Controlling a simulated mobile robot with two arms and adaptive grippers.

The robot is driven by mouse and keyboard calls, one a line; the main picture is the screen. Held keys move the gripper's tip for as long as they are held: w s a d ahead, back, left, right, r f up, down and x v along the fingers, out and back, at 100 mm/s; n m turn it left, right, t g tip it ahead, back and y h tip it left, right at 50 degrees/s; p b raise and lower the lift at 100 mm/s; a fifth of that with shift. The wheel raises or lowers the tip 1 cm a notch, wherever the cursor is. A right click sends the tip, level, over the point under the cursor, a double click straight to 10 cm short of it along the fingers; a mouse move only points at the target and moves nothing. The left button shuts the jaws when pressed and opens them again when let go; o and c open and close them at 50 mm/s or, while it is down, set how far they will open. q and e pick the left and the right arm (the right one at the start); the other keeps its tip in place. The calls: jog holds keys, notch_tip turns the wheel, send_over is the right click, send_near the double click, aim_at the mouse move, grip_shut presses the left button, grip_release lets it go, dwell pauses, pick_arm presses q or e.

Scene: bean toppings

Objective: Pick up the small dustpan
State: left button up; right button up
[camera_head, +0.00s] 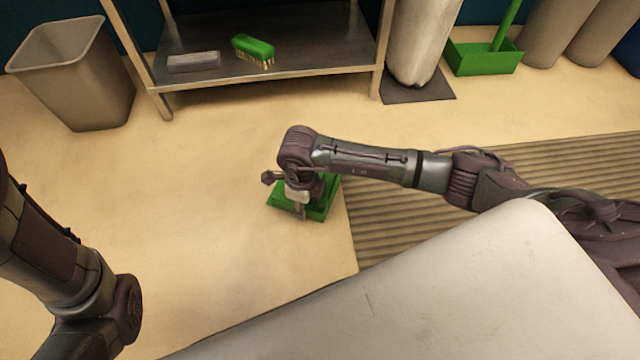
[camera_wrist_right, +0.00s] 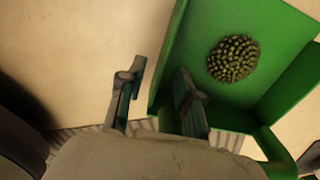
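The small green dustpan (camera_head: 321,207) lies on the floor below my right arm, partly hidden by the gripper. In the right wrist view the dustpan (camera_wrist_right: 285,75) holds a round pile of green beans (camera_wrist_right: 233,58). My right gripper (camera_head: 298,208) is at the dustpan. In the wrist view the right gripper (camera_wrist_right: 160,95) is open, with one finger outside the pan's side wall and the other on its inner side. A gap shows between the fingers; contact with the wall cannot be told. My left arm shows at the left edge, but its gripper is out of view.
A metal shelf (camera_head: 290,66) holds a green brush (camera_head: 253,47) and a grey block (camera_head: 193,61). A grey bin (camera_head: 75,75) stands at the left. Another green dustpan with an upright handle (camera_head: 482,58) stands at the back right. A ribbed mat (camera_head: 560,165) lies right of the small dustpan; floor to its left is clear.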

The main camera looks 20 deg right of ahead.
notch_tip(320, 180, down, 2)
jog(key=shift+f+b, duration=0.15)
jog(key=shift+b, duration=0.35)
grip_shut()
jog(key=shift+r, duration=0.2)
